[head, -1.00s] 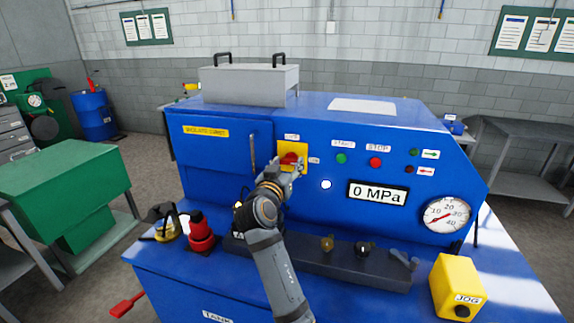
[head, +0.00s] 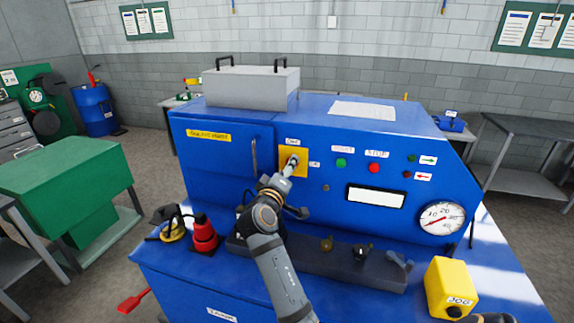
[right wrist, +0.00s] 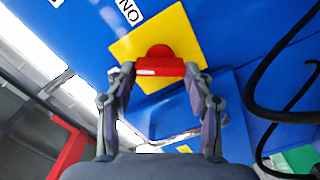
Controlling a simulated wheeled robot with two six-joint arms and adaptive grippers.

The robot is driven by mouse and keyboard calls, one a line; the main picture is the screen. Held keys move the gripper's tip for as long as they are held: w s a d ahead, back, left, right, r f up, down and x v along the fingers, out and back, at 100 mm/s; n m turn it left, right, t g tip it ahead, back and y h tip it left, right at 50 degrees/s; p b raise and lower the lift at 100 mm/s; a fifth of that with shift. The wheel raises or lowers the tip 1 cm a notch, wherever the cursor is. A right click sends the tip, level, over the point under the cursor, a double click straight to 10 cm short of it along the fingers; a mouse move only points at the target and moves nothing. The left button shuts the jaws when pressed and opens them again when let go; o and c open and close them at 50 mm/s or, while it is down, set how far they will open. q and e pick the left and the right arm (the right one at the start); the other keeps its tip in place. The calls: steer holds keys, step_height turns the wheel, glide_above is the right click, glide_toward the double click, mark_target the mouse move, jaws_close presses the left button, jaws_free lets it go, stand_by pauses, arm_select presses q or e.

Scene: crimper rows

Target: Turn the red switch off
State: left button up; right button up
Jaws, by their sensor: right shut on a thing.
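The red switch (right wrist: 160,66) sits on a yellow square plate (right wrist: 183,33) on the blue machine's front panel. My right gripper (right wrist: 160,72) is shut on the red switch, with a finger at each side of its handle. In the head view my right gripper (head: 290,168) is at the yellow plate (head: 300,152) and hides most of the switch. An "ON" label (right wrist: 129,9) shows near the plate in the right wrist view. The display (head: 376,196) on the panel is blank.
A green button (head: 341,163) and a red button (head: 374,168) lie right of the switch. A vertical handle (head: 254,155) is left of it. A red and black object (head: 203,234) and a dark rack (head: 320,262) stand on the ledge below. A yellow JOG box (head: 450,287) is at right.

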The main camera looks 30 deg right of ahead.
steer(key=shift+n+p, duration=1.9)
steer(key=shift+n, duration=1.4)
steer(key=o, duration=1.2)
steer(key=shift+w+d+f, duration=0.1)
steer(key=shift+c, duration=0.2)
